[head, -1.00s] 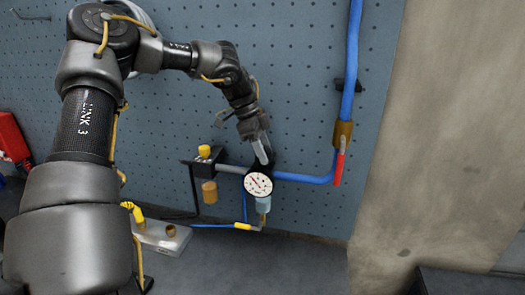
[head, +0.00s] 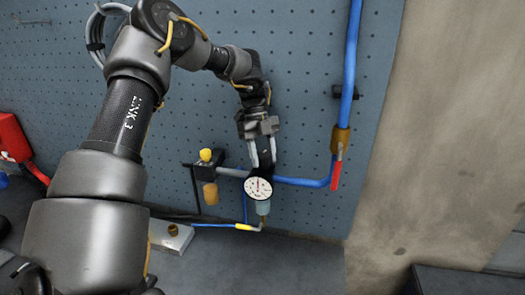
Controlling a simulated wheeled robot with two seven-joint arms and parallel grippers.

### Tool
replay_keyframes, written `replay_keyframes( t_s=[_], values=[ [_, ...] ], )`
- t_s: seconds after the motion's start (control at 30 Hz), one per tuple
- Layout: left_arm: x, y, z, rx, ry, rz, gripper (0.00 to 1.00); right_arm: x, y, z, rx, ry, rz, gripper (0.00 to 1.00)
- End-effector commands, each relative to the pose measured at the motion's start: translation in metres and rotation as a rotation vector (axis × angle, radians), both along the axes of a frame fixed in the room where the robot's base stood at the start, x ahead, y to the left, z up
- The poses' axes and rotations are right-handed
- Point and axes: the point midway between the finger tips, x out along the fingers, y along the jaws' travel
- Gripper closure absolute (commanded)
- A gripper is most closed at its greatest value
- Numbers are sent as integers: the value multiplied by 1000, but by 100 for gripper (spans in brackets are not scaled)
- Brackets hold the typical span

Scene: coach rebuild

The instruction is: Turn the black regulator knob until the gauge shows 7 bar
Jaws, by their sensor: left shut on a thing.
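The round white gauge (head: 258,188) faces me at the front of the regulator on the pegboard. Its needle looks close to upright, but the numbers are too small to read. The black knob (head: 264,171) sits just above and behind the gauge, mostly hidden by it and by the fingers. My left gripper (head: 263,160) points down from above, with its two pale fingers on either side of the knob, shut on it. My right gripper is not in view.
A blue pipe (head: 350,60) comes down on the right to a valve with a red lever (head: 336,174). Left of the gauge are a yellow-topped fitting (head: 206,155) and a brass-coloured cylinder (head: 210,193). A grey block (head: 172,236) lies on the bench below.

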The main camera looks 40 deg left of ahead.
Motion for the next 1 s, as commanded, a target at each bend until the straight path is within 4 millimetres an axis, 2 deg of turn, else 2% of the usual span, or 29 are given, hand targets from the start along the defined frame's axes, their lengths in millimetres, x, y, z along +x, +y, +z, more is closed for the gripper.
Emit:
replay_keyframes(
  t_s=[0.2, 0.7, 0.73, 0.9, 1.0],
  values=[
    [-2, -1, -2, -2, 9, -59, 82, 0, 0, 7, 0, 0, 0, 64],
    [-3, -1, -4, -2, 12, -76, 82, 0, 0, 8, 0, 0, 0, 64],
    [-3, -1, -4, -2, 12, -76, 58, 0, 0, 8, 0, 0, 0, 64],
    [-2, 0, -3, -1, 9, -75, 37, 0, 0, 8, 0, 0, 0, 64],
    [-2, 0, -2, -1, 6, -75, 37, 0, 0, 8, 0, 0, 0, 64]
  ],
)
